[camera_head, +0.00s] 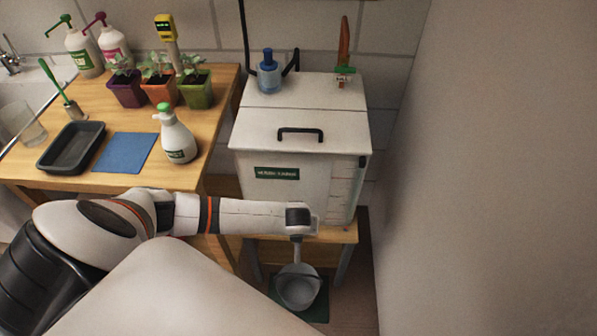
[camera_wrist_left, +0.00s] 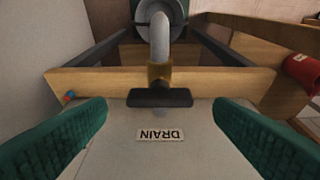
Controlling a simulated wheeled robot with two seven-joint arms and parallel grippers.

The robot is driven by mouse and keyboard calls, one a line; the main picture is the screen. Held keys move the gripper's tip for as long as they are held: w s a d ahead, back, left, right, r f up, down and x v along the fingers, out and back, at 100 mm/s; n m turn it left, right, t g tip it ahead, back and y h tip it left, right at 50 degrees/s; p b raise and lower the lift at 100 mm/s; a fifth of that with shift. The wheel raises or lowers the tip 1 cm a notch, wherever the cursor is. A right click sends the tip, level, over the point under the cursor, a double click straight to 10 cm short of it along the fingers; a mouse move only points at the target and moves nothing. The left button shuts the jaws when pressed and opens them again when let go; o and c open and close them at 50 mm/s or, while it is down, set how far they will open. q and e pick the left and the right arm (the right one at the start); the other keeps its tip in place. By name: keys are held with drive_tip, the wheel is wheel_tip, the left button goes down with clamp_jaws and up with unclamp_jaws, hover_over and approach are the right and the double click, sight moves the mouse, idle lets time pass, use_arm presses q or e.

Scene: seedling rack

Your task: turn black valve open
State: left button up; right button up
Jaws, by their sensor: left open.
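The black valve handle (camera_wrist_left: 160,97) is a short bar lying crosswise on a brass fitting (camera_wrist_left: 159,74) with a bent grey spout (camera_wrist_left: 160,38). Above a "DRAIN" label (camera_wrist_left: 161,135), upside down in the left wrist view, it lies between the fingers of my left gripper (camera_wrist_left: 160,110). The green fingers are wide apart, with a gap on each side of the handle and no visible contact. In the head view my left arm reaches across the front of the white tank (camera_head: 315,185) and hides the handle. My right gripper is in neither view.
A grey bucket (camera_head: 298,290) stands below the spout on a green mat (camera_head: 315,312). The tank rests on a wooden stand (camera_head: 338,233). A wooden bench (camera_head: 215,130) with pots, a spray bottle (camera_head: 177,140) and a black tray (camera_head: 50,160) is at left. A wall closes the right.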

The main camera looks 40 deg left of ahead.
use_arm(q)
drive_tip(key=shift+x, duration=1.1)
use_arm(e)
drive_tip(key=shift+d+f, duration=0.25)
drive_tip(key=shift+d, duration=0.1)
use_arm(q)
drive_tip(key=c, duration=1)
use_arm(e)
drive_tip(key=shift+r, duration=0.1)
